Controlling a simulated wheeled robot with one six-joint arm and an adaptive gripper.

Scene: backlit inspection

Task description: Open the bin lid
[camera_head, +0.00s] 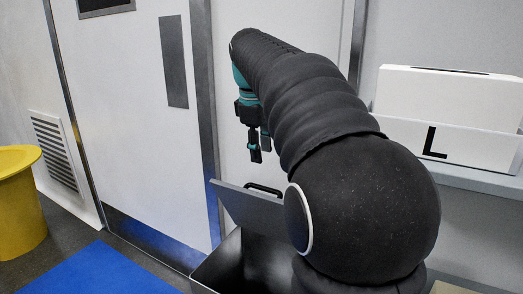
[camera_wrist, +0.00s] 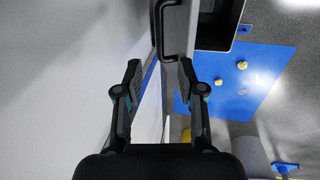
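The bin (camera_head: 207,276) is dark and open-topped, partly hidden behind my arm in the head view. Its grey lid (camera_head: 252,211) stands raised and tilted at the back, with a black handle (camera_head: 264,189) along its upper edge. My gripper (camera_head: 256,156) hangs above the lid, apart from the handle, fingers pointing down. In the wrist view my gripper (camera_wrist: 159,68) is open and empty. The lid (camera_wrist: 180,28) shows narrow there, with its handle (camera_wrist: 164,20) on the left side, beyond the fingertips. The bin's dark opening (camera_wrist: 217,22) lies to its right.
A white door (camera_head: 150,110) and wall stand behind the bin. A blue mat (camera_head: 95,272) lies on the floor, with small yellow things (camera_wrist: 242,65) on it. A yellow stool-like object (camera_head: 20,210) is at left. A white box marked L (camera_head: 450,140) sits on the right shelf.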

